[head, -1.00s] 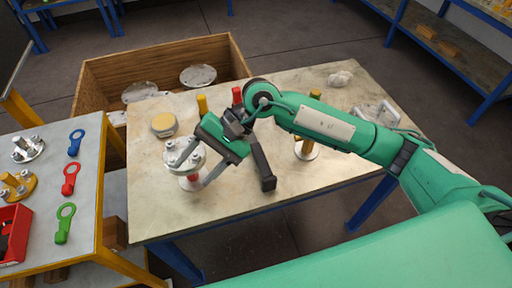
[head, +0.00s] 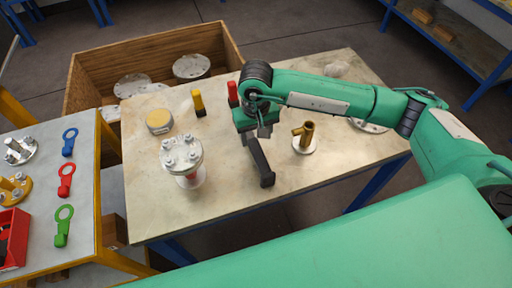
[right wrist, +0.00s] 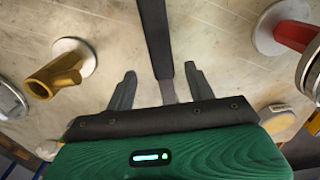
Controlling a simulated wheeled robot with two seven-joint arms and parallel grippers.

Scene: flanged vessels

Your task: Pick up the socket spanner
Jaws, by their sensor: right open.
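The socket spanner seems to be the long black bar (head: 261,163) standing out on the work table right of the bolted vessel. In the right wrist view a black bar (right wrist: 156,40) with a grey shaft runs down between the fingers. My right gripper (head: 259,130) is over the bar's far end in the head view. In the right wrist view the gripper (right wrist: 162,82) is open, one finger on each side of the shaft, with gaps showing. The shaft's lower end is hidden behind the gripper body. My left gripper is not in view.
The flanged vessel (head: 182,156) with bolts stands left of the bar, a brass pipe piece (head: 306,136) right of it. Red (head: 232,94) and yellow (head: 198,102) upright items and a yellow-topped tin (head: 159,121) stand behind. The table's front strip (head: 230,205) is clear.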

